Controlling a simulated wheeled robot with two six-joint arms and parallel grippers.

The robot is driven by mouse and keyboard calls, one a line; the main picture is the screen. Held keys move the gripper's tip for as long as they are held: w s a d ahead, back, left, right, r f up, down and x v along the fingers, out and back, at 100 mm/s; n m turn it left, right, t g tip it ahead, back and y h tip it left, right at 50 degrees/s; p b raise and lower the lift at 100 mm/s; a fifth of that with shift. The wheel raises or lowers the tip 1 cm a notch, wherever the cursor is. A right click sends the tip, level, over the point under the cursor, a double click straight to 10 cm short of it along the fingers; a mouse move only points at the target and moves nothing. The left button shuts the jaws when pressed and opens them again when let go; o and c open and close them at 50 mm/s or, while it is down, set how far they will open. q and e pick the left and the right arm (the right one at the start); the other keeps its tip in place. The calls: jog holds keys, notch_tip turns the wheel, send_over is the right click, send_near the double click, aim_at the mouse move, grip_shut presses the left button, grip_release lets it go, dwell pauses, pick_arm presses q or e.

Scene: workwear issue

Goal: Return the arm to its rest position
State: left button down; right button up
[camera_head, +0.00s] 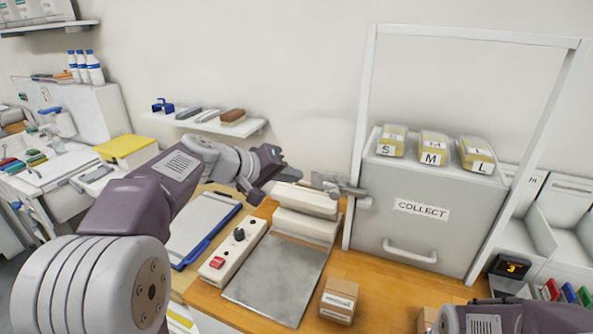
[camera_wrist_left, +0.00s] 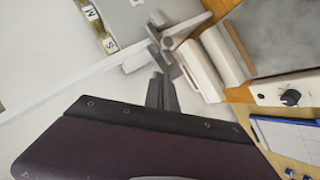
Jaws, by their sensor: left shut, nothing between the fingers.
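My left arm comes in from the lower left of the head view and reaches over the bench. Its left gripper (camera_head: 288,173) is in the air near the left end of the grey lever fitting (camera_head: 340,187) on the press. In the left wrist view the gripper's fingers (camera_wrist_left: 161,93) are together, with nothing between them. The lever fitting also shows beyond them in that view (camera_wrist_left: 172,38). I cannot tell whether the gripper touches the press. Part of my right arm shows at the lower right of the head view; its gripper is not visible.
The press (camera_head: 305,205) has a grey plate (camera_head: 275,280), beside a control box (camera_head: 233,252) and a clipboard (camera_head: 203,228). A small carton (camera_head: 339,301) stands in front. The COLLECT cabinet (camera_head: 420,225) with a white frame and S, M, L packs stands right. A wall shelf (camera_head: 205,124) is behind.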

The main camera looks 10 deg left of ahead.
pick_arm(q)
jog(key=s+d+f+m+g, duration=0.1)
jog(key=s+d+f+g, duration=0.1)
jog(key=s+f, duration=0.35)
jog(key=s+d+f+m+g, duration=0.1)
jog(key=s+d+f+g, duration=0.15)
jog(key=f, duration=0.55)
jog(key=s+a+f+m+g+y, duration=0.1)
jog(key=s+a+f+g+y, duration=0.1)
jog(key=s+f, duration=0.6)
jog(key=s+a+f+g+y, duration=0.2)
jog(key=s+a+f+y, duration=0.2)
jog(key=s+a+f, duration=0.2)
jog(key=shift+s+a+f+m+y, duration=0.3)
jog(key=shift+s+f+m, duration=0.1)
jog(key=shift+s+f, duration=0.85)
